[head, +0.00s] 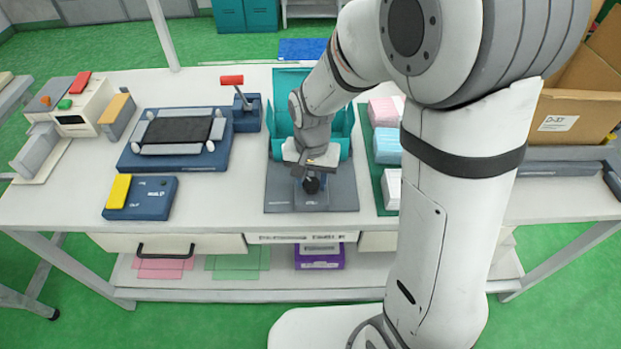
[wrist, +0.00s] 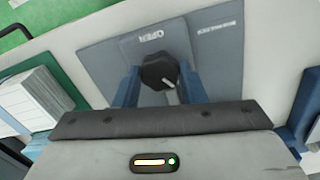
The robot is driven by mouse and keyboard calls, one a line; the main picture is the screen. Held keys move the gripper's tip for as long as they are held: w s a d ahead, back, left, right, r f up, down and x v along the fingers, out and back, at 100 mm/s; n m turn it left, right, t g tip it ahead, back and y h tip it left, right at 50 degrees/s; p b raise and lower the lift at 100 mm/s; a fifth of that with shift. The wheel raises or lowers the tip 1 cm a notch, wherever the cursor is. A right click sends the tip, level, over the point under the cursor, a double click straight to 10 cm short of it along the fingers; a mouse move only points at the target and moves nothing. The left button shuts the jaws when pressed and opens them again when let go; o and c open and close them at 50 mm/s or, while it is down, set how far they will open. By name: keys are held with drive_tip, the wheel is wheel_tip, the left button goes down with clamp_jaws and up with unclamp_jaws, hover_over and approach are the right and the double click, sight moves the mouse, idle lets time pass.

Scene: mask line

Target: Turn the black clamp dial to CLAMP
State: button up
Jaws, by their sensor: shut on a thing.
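The black clamp dial (head: 311,186) sits on a grey plate (head: 338,200) at the front middle of the table, below my gripper (head: 311,178). In the wrist view the dial (wrist: 158,70) is round and knobbed, with a short white mark towards its lower right. The two blue fingers of my gripper (wrist: 158,86) stand on either side of the dial and are shut on it. The word OPEN shows upside down on the plate (wrist: 105,68), beyond the dial. I cannot make out a CLAMP label; my gripper body covers the lower part of the wrist view.
A teal open-topped box (head: 283,90) stands behind the plate. A blue fixture with a black pad (head: 178,132) and a blue box with a yellow button (head: 140,197) are to the left. Stacks of masks (head: 388,145) are close on the right. A cardboard box (head: 575,110) stands far right.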

sight(312, 182)
drive_tip(key=m, duration=0.6)
drive_tip(key=shift+w+r, duration=0.1)
drive_tip(key=shift+m, duration=0.4)
drive_tip(key=o, duration=1)
drive_tip(key=shift+b, duration=0.3)
wheel_tip(312, 182, up, 8)
drive_tip(key=shift+f, duration=0.15)
drive_tip(key=s+d+r+n+t, duration=0.1)
drive_tip(key=s+d+r+n, duration=0.1)
drive_tip(key=s+d+n, duration=0.1)
drive_tip(key=s+d+r+n+p, duration=0.1)
drive_tip(key=s+d+r+n, duration=0.1)
drive_tip(key=s+d, duration=0.3)
drive_tip(key=s+d+r+n+t+p, duration=0.1)
drive_tip(key=s+d+r+n, duration=0.1)
drive_tip(key=s+d+n, duration=0.2)
drive_tip(key=shift+s+r+n+t, duration=0.3)
drive_tip(key=shift+s, duration=0.05)
